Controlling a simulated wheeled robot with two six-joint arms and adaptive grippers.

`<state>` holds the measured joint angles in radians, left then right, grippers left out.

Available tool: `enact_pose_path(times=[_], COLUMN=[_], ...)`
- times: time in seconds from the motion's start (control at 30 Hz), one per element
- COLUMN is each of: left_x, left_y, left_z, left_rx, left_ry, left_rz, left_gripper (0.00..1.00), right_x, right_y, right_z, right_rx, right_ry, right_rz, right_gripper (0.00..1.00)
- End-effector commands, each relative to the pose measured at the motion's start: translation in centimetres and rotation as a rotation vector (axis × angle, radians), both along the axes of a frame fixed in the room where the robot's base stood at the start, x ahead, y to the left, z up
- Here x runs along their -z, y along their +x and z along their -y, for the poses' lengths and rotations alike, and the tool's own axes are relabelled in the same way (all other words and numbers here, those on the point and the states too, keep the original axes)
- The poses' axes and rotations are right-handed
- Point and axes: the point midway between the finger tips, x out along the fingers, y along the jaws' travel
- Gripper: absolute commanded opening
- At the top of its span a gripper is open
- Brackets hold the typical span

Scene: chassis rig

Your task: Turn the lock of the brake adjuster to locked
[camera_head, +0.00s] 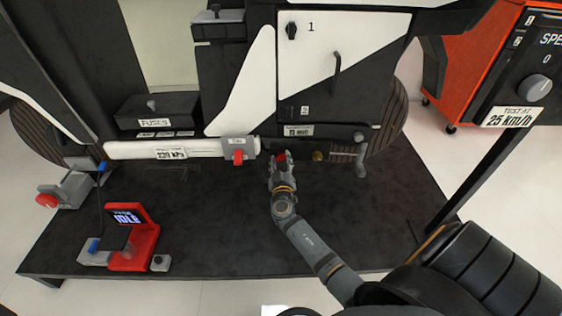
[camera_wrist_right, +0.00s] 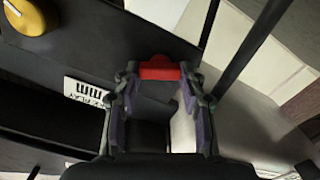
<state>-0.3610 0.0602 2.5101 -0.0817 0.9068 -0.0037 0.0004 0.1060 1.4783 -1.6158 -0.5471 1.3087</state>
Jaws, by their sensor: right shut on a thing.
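The red lock (camera_head: 281,157) sits low on the front of the dark chassis, below a small brake play label (camera_head: 299,130). My right gripper (camera_head: 280,166) is at it, with the fingers on either side and shut on it. In the right wrist view the red lock (camera_wrist_right: 160,70) spans between the two fingertips (camera_wrist_right: 160,80). Its base is partly hidden by the fingers, and I cannot read its lock position. A yellow knob (camera_head: 318,156) is just right of the lock; it also shows in the wrist view (camera_wrist_right: 28,15). My left gripper is not in view.
A grey clamp with a red tab (camera_head: 239,157) is left of the gripper, on a white tube (camera_head: 130,150). A red stand with a display (camera_head: 140,240) is on the dark platform (camera_head: 220,245) at left. An orange cabinet (camera_head: 470,60) is at right. The platform's middle is clear.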

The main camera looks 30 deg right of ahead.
Motion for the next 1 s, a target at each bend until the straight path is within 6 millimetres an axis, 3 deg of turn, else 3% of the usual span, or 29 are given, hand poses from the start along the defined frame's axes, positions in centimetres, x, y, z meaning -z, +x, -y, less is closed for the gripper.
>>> enact_pose_path(times=[0.4, 1.0], left_x=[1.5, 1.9], left_y=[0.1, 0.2], left_z=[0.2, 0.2], left_rx=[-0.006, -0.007], left_ry=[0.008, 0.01], left_rz=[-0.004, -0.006], left_gripper=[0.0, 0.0], right_x=[0.4, 0.5], right_y=[0.0, 0.1], right_z=[-0.2, -0.3], right_rx=[-0.001, -0.002], right_ry=[-0.297, -0.76], right_rz=[-0.184, -0.469], right_gripper=[0.1, 0.1])
